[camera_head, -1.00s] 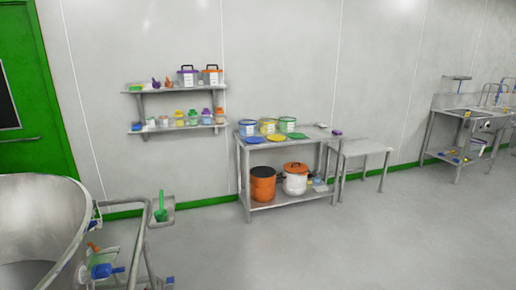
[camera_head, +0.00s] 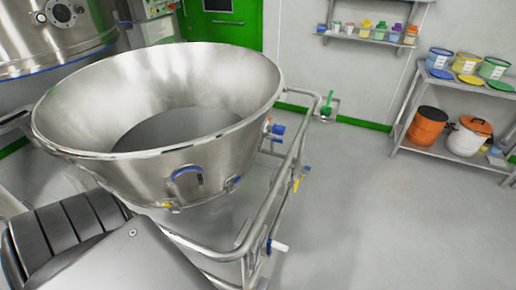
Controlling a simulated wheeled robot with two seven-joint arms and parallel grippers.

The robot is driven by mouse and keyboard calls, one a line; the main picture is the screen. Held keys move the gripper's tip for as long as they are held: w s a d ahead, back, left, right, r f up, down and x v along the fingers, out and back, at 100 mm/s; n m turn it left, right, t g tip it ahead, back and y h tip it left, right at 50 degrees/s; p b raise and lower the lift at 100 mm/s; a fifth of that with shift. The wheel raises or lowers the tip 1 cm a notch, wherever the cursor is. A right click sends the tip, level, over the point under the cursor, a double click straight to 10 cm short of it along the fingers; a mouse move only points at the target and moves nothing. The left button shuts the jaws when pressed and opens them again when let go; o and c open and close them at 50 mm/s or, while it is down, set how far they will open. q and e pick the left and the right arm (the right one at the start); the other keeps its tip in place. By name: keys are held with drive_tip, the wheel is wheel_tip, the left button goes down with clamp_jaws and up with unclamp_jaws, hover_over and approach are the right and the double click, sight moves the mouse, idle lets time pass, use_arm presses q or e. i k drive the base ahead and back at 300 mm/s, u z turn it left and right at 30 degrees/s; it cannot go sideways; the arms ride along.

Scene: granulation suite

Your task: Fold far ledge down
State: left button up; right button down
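A small grey metal ledge (camera_head: 335,102) shows past the far right end of the trolley frame (camera_head: 288,185). A green scoop (camera_head: 327,108) is on it, and the ledge looks roughly level. I cannot make out its hinge or whether it joins the frame. The frame carries a large open steel bowl (camera_head: 160,165), which fills the left and middle of the view. Blue, yellow and white-ended fittings (camera_head: 278,246) sit along the frame. Neither of my grippers is in view.
A steel vessel (camera_head: 60,35) stands at the back left, near a green door (camera_head: 222,25). A wall shelf (camera_head: 370,38) holds small containers. A steel table (camera_head: 440,80) at the right bears tubs, with an orange drum (camera_head: 427,128) below. The floor (camera_head: 380,220) at right is clear.

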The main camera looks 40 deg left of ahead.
sight(273, 138)
drive_tip(key=k, duration=0.8)
drive_tip(key=u, duration=0.6)
drive_tip(key=i, duration=0.7)
drive_tip(key=u, duration=0.45)
